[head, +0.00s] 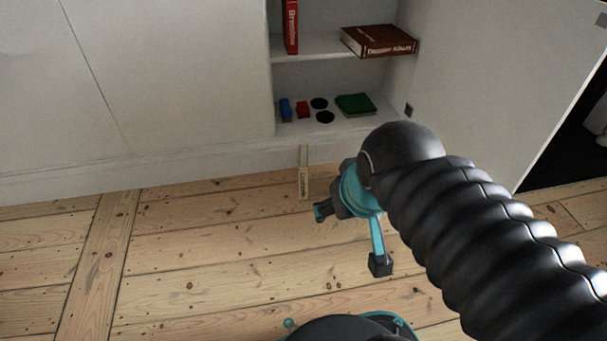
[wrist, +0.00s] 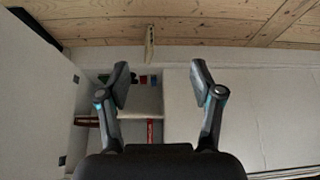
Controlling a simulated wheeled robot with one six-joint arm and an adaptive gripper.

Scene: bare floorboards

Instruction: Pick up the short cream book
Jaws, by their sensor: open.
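The short cream book (head: 304,177) stands upright on the floorboards, close against the white base of the cabinet, with its narrow spine facing out. It also shows in the wrist view (wrist: 149,45), at the top and beyond the fingertips, where the picture is upside down. My gripper (head: 345,237) is open and empty, to the right of the book and nearer to me in the head view. In the wrist view my gripper (wrist: 159,80) has its two fingers spread wide, with nothing between them.
An open cabinet has a lower shelf (head: 338,123) with a green book (head: 355,104), a blue item (head: 286,110), a red item (head: 303,110) and black discs. Above are a red book (head: 291,27) and a brown album (head: 379,41). An open door (head: 500,90) stands right. Floor at left is clear.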

